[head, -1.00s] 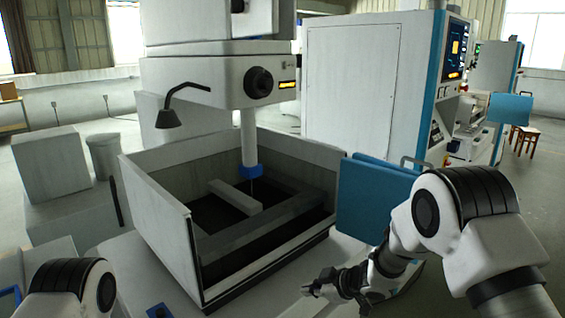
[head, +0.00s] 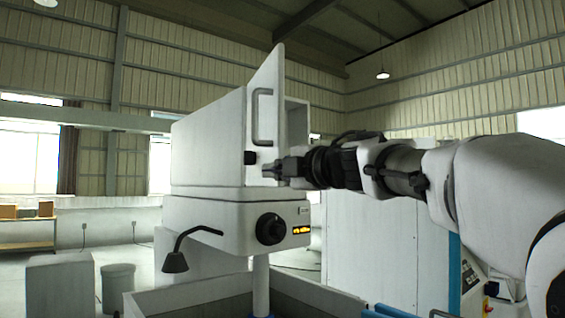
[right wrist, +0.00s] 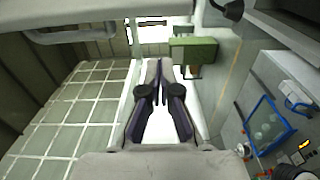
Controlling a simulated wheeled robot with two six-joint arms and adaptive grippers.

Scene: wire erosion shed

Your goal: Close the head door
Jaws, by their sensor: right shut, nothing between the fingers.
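The head door (head: 267,75) is a white panel on the upper machine head (head: 208,140). It stands ajar, its edge angled out, with a gap showing behind it at the right. A grey bar handle (head: 257,118) is on its face. My right gripper (head: 268,171) is shut and empty, level with the door's lower part, below the handle. I cannot tell whether it touches the door. In the right wrist view, its dark fingers (right wrist: 160,92) are together, and a grey bar like the handle (right wrist: 75,35) is at the upper left. My left gripper is not in view.
A white cabinet (head: 385,245) stands behind my right arm. The right wrist view shows a green block (right wrist: 193,50).

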